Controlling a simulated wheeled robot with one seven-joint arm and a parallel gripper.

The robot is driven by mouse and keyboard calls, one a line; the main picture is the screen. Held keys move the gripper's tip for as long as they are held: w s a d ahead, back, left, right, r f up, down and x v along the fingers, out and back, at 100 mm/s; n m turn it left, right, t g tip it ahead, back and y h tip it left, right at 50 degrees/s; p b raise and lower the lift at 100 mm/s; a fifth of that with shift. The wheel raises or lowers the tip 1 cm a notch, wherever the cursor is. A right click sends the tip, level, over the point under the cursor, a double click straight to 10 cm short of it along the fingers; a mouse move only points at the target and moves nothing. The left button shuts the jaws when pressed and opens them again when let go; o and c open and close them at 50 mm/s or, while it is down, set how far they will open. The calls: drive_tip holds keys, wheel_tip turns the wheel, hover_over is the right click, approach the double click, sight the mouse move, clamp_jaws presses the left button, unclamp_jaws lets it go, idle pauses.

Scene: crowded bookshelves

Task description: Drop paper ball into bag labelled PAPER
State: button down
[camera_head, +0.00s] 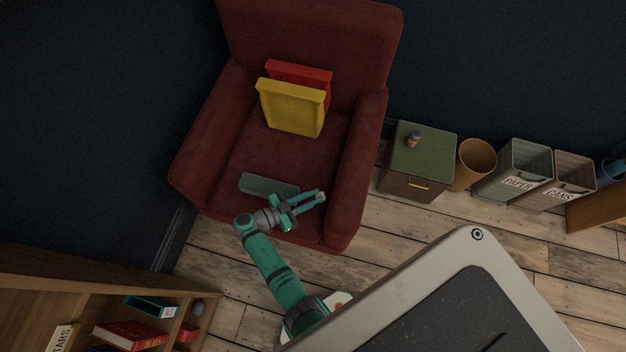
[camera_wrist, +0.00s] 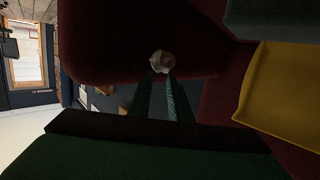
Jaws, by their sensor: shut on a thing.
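My gripper (camera_head: 316,199) is over the front of the red armchair's seat, to the right of a flat grey-green item. It is shut on a small crumpled pale paper ball (camera_head: 320,196), which also shows at the fingertips in the wrist view (camera_wrist: 161,62). The bag labelled PAPER (camera_head: 511,172) is a grey-green open-topped container on the floor by the wall at the right. It stands between a brown round bin and the bag labelled CANS. My gripper is well to the left of it, and its inside looks empty from here.
The red armchair (camera_head: 228,133) holds a yellow book (camera_head: 291,107), a red book (camera_head: 300,72) and the flat grey-green item (camera_head: 268,185). A green-topped cabinet (camera_head: 424,150), the round bin (camera_head: 474,163) and the CANS bag (camera_head: 556,184) line the wall. A bookshelf (camera_head: 75,285) is at lower left.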

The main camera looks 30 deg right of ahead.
drive_tip(key=shift+w+f, duration=0.1)
drive_tip(key=shift+f, duration=4.1)
drive_tip(key=shift+s+f, duration=0.2)
drive_tip(key=shift+f, duration=0.4)
drive_tip(key=c, duration=1.9)
unclamp_jaws()
drive_tip(key=o, duration=0.3)
drive_tip(key=shift+r, duration=0.1)
drive_tip(key=shift+w, duration=0.15)
